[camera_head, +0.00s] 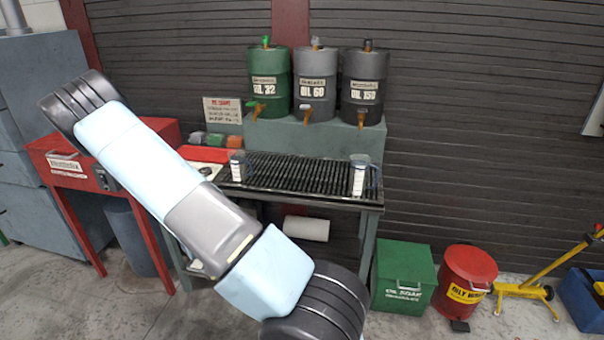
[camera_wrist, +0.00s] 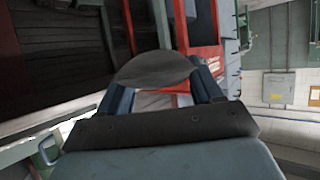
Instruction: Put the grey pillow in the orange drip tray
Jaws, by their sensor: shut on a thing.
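A dark grey, lens-shaped thing (camera_wrist: 155,68), which looks like the grey pillow, is held at my gripper (camera_wrist: 153,84) in the wrist view. My gripper is shut on it, with one blue-grey finger at each side. In the head view my arm crosses the left and middle, and I cannot make out my gripper or the held pillow. A small orange thing (camera_head: 234,142) lies beside a grey one (camera_head: 215,140) and a green one (camera_head: 197,137) at the back left of the bench. I cannot tell whether the orange one is the drip tray.
A black slatted grate (camera_head: 300,172) covers the bench, with a clear jug (camera_head: 359,175) at its right. A green drum (camera_head: 268,80) and two grey drums stand behind. A red table (camera_head: 75,160) is left. A green bin (camera_head: 403,272) and red can (camera_head: 466,277) stand right.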

